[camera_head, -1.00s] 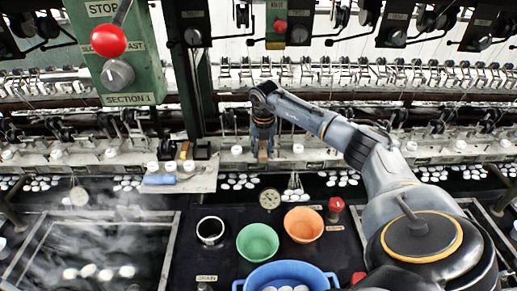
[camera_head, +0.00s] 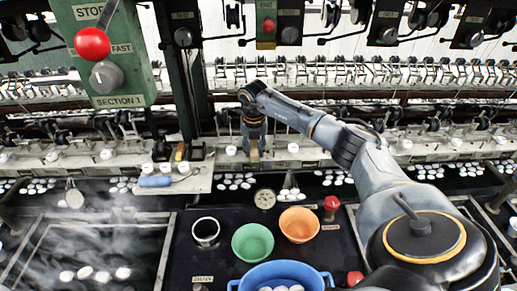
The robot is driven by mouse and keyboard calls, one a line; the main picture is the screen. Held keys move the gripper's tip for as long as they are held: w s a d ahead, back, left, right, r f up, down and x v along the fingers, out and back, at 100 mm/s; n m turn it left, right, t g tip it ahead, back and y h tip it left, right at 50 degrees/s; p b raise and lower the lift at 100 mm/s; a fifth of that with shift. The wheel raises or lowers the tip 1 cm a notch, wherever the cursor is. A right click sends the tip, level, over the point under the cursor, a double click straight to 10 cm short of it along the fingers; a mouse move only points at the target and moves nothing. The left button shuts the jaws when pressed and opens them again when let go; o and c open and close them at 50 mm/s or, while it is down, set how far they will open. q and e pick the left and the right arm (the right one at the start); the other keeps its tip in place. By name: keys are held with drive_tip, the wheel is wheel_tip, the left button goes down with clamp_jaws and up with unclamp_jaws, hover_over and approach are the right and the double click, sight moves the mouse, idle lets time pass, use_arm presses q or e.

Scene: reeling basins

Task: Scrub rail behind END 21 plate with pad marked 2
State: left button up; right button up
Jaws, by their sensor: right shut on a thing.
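My right gripper (camera_head: 254,146) comes in on the arm from the right and points down at the pale rail (camera_head: 325,156) behind the basins. It is shut on a small tan block (camera_head: 254,155), probably the pad; any mark on it is too small to read. The block's lower end is at the rail, between small white cups; I cannot tell whether it touches. The END 21 plate cannot be made out, and the gripper hides part of the rail behind it. My left gripper is not in view.
A green bowl (camera_head: 252,243), an orange bowl (camera_head: 299,224), a blue basin (camera_head: 279,270) and a dark cup (camera_head: 206,232) stand in front. A steaming basin (camera_head: 168,256) is at left. A control box with a red knob (camera_head: 93,43) hangs at upper left.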

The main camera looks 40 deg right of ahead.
drive_tip(key=shift+w+a, duration=0.1)
drive_tip(key=shift+a, duration=0.3)
drive_tip(key=shift+s+d+f, duration=0.1)
drive_tip(key=shift+s+d, duration=0.7)
drive_tip(key=shift+d, duration=0.2)
drive_tip(key=shift+w+a, duration=0.55)
drive_tip(key=shift+p, duration=0.35)
wheel_tip(320, 180, up, 6)
drive_tip(key=p, duration=0.4)
drive_tip(key=shift+d, duration=0.1)
drive_tip(key=s+a+r+p, duration=0.3)
drive_tip(key=s+a+p, duration=0.3)
drive_tip(key=s, duration=0.3)
drive_tip(key=shift+s+a, duration=0.15)
drive_tip(key=shift+a, duration=0.75)
